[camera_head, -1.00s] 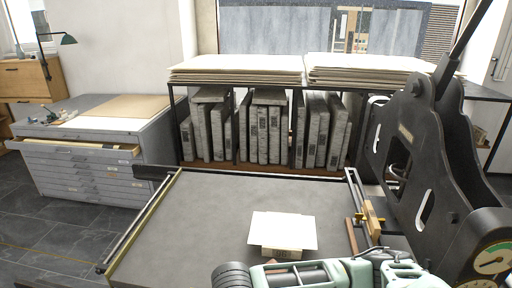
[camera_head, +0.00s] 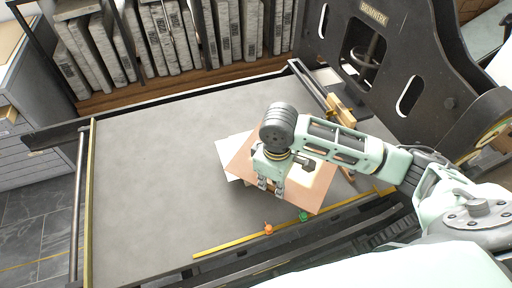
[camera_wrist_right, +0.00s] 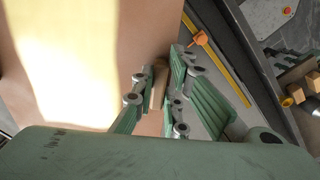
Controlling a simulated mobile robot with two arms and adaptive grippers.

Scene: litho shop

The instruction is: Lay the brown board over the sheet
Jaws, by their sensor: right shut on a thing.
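The brown board (camera_head: 316,194) is a thin flat panel over the press bed. It also fills much of the right wrist view (camera_wrist_right: 110,30), with a bright patch of light on it. My right gripper (camera_head: 271,187) is shut on a small wooden grip piece (camera_wrist_right: 157,88) at the board's edge. The white sheet (camera_head: 226,150) shows only at its left part, sticking out from under the board. The rest of it and the stone under it are hidden. I cannot tell whether the board touches the sheet. My left gripper is not in view.
The grey press bed (camera_head: 160,170) is clear on the left. The black press frame (camera_head: 420,60) stands right; stone slabs (camera_head: 160,40) stand behind.

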